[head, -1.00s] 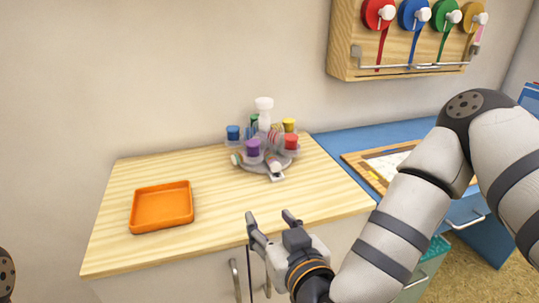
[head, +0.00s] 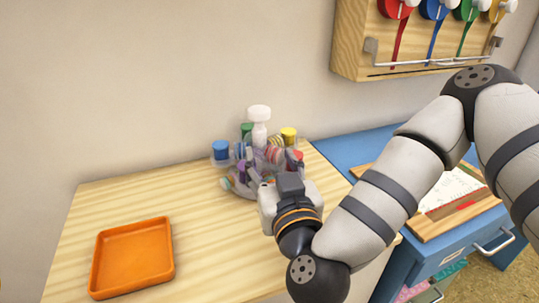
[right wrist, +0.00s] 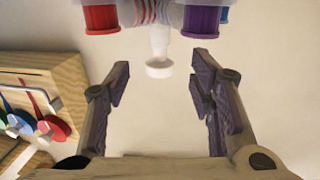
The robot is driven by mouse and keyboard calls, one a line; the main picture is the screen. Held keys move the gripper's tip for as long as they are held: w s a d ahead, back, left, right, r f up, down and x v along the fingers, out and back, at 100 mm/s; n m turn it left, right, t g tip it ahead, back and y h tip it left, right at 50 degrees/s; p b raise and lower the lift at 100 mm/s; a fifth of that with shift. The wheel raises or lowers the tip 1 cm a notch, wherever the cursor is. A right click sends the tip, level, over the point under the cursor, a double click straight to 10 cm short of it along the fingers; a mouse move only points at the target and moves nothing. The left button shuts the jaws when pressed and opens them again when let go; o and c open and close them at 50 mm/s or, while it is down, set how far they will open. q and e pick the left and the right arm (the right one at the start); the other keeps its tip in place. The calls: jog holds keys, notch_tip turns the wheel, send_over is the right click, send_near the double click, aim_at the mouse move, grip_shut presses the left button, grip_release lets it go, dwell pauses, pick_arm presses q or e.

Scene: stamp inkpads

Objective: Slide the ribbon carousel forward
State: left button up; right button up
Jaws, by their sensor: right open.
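The ribbon carousel (head: 258,128) stands on the wooden counter top near the wall, with a white knob on top and colored spools around it. My right gripper (head: 270,168) is open at the carousel's front side and hides part of its base and front spools. In the right wrist view, the carousel's white knob (right wrist: 159,68) appears between the open fingers (right wrist: 160,80), with a red spool (right wrist: 101,18) and a purple spool (right wrist: 202,20) above them in the picture. Nothing is held. Whether a finger touches the carousel I cannot tell. My left gripper is out of view.
An orange tray (head: 133,257) lies at the counter's left front. The wooden counter (head: 200,230) is bare between tray and carousel. A blue desk (head: 340,150) with a framed board (head: 425,228) adjoins on the right. A wooden ribbon rack (head: 350,50) hangs on the wall.

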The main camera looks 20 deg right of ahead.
aim_at(261, 134)
jog(key=w, duration=0.4)
jog(key=w+d, duration=0.1)
jog(key=w, duration=0.3)
jog(key=w+b, duration=0.1)
jog(key=w, duration=0.3)
jog(key=shift+d, duration=0.3)
jog(key=shift+c, duration=0.4)
grip_shut()
